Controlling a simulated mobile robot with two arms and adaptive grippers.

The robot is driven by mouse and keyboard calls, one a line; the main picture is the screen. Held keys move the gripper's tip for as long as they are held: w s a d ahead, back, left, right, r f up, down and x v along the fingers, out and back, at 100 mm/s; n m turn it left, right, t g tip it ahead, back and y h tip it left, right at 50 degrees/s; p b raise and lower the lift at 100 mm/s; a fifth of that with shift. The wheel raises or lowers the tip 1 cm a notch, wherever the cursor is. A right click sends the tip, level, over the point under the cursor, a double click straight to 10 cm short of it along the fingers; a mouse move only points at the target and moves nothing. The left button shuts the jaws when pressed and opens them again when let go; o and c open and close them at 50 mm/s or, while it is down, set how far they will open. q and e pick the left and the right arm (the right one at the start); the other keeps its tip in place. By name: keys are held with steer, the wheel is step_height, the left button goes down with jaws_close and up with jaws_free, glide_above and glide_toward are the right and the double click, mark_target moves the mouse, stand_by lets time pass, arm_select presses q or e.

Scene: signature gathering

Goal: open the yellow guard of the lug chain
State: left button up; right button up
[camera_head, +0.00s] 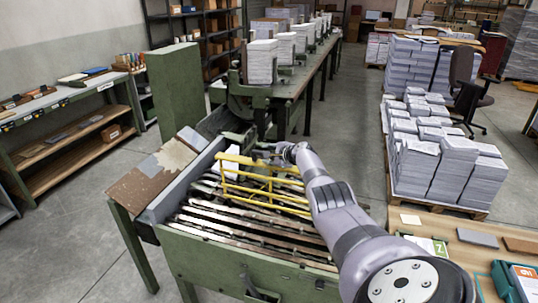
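The yellow guard (262,197) is a frame of thin rails over the far part of the lug chain (250,238), inside the green machine (215,262). I cannot tell whether it lies flat or is slightly raised. My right arm comes in from the bottom right and reaches across the machine's right side. My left gripper is out of view.
A worn brown board (155,175) lies along the machine's left edge. A green line with paper stacks (262,62) runs behind. A loaded pallet (440,165) and a wooden table (465,252) are at right.

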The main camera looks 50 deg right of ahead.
steer(key=shift+s+d, duration=0.1)
steer(key=shift+s, duration=0.05)
steer(key=shift+s+d+r, duration=0.1)
steer(key=shift+s, duration=0.05)
steer(key=shift+s+r, duration=0.25)
steer(key=shift+s, duration=0.3)
steer(key=v, duration=1)
steer(key=shift+a, duration=0.4)
steer(key=shift+r, duration=0.1)
